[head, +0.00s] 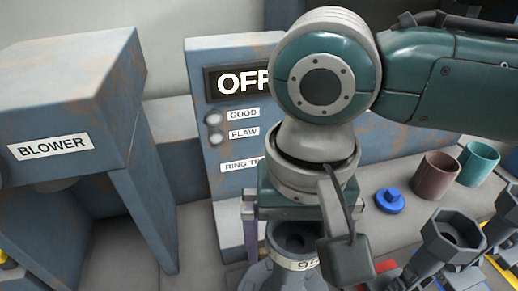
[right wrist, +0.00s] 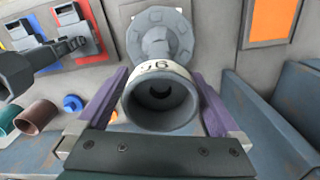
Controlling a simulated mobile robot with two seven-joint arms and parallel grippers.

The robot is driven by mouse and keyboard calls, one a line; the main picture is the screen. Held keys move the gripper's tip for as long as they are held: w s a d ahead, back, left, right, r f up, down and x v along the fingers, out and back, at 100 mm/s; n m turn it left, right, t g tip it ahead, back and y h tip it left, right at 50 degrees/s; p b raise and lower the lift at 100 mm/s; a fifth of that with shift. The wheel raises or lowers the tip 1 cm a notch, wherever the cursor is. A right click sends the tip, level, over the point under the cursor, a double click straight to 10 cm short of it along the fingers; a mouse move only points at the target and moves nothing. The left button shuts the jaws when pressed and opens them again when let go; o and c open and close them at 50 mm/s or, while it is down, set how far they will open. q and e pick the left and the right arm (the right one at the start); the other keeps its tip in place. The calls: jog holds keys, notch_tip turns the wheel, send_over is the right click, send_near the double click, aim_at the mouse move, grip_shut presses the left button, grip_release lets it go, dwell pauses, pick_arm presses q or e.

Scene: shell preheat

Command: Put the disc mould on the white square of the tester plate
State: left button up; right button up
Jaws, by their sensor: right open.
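The disc mould (head: 295,240) is a grey hollow piece with a round mouth and a pale label, partly hidden by my arm in the head view. The right wrist view shows the mould (right wrist: 160,95) with its open cup towards the camera and its wide round flange at the far end. A pale square (right wrist: 125,14) shows at the edges of that flange; whether the two touch I cannot tell. My right gripper (right wrist: 158,112) is open, with a purple finger on each side of the mould. My left gripper is not in view.
The tester panel (head: 215,160) reads OFF. The blower (head: 60,110) stands to the left. On the right are a blue knobbed disc (head: 390,201), a brown cup (head: 435,176), a teal cup (head: 478,163) and grey moulds (head: 452,240). An orange panel (right wrist: 271,18) shows in the wrist view.

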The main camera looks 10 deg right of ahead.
notch_tip(320, 180, up, 12)
jog(key=shift+r+p, duration=0.1)
jog(key=shift+p, duration=0.3)
dwell(0.4)
